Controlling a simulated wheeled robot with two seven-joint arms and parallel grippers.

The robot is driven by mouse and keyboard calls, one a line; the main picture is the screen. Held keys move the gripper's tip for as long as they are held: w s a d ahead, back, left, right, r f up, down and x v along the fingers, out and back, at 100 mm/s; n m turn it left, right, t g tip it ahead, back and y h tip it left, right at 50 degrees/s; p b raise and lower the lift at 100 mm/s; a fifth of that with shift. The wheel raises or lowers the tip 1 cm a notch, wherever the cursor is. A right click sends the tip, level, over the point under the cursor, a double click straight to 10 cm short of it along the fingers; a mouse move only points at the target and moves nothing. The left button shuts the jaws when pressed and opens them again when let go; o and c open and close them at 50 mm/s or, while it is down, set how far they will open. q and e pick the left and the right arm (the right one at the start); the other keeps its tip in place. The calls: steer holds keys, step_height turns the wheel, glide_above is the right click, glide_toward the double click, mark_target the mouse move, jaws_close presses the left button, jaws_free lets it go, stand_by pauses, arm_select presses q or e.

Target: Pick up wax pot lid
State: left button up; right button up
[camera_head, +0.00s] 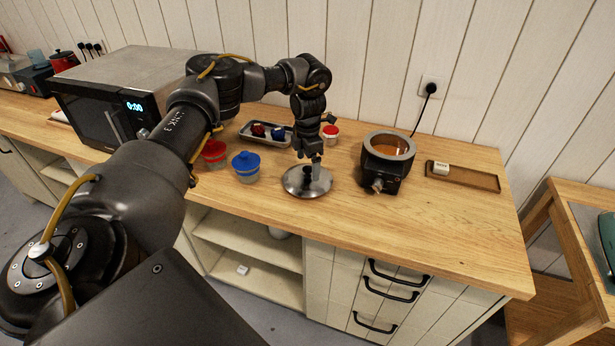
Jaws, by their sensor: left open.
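The wax pot lid (307,186) is a round, shiny metal disc with a dark knob, lying flat on the wooden counter. My left gripper (314,160) points down right above the lid, with its fingertips at the knob. The gripper is open; whether its fingers touch the knob is too small to tell. The wax pot (387,162) stands uncovered to the right of the lid, dark with a metal rim and orange-brown wax inside. My right gripper does not show.
Blue (246,168) and red (214,154) lidded jars stand left of the lid. A metal tray (258,139) with small items and a red-topped jar (330,132) lie behind. A microwave (120,95) is at left, a wooden tray (463,176) at right. The counter's front right is clear.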

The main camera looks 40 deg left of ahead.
mark_target(307, 169)
arm_select(q)
step_height(307, 169, down, 4)
steer(key=shift+a+r+p, duration=0.1)
steer(key=shift+r+p, duration=0.15)
steer(key=shift+p, duration=0.15)
steer(key=shift+s+r, duration=0.15)
steer(key=c, duration=1.4)
jaws_close()
